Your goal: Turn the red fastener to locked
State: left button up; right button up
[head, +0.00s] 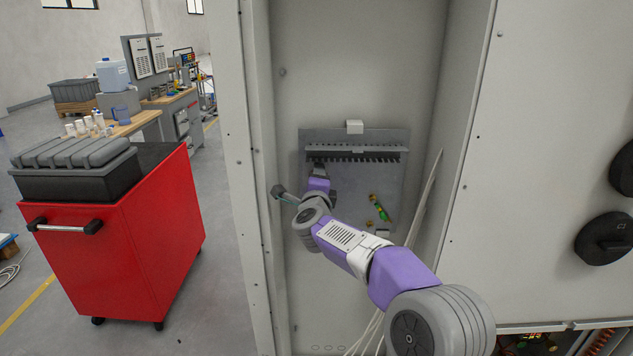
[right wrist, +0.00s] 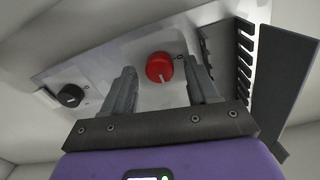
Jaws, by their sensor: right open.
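The red fastener (right wrist: 159,67) is a round red knob with a white pointer line, on a light grey plate (right wrist: 125,60) in the right wrist view. The pointer runs toward the lower part of the knob in that picture. A small dark mark is on the plate just right of the knob. My right gripper (right wrist: 162,82) is open, with one finger on each side of the knob; I cannot tell whether either finger touches it. In the head view my right gripper (head: 318,168) reaches into the cabinet and the knob is hidden. My left gripper is not in view.
A black knob (right wrist: 71,95) is on the same plate. A toothed grey rail (head: 355,153) crosses the panel (head: 345,138). A green and yellow part (head: 381,209) and pale cables (head: 424,205) are right of my wrist. Cabinet walls (head: 258,150) enclose the arm closely.

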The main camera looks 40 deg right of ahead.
jog(key=v, duration=0.7)
jog(key=shift+s+a, duration=0.15)
jog(key=shift+s, duration=0.05)
dwell(0.4)
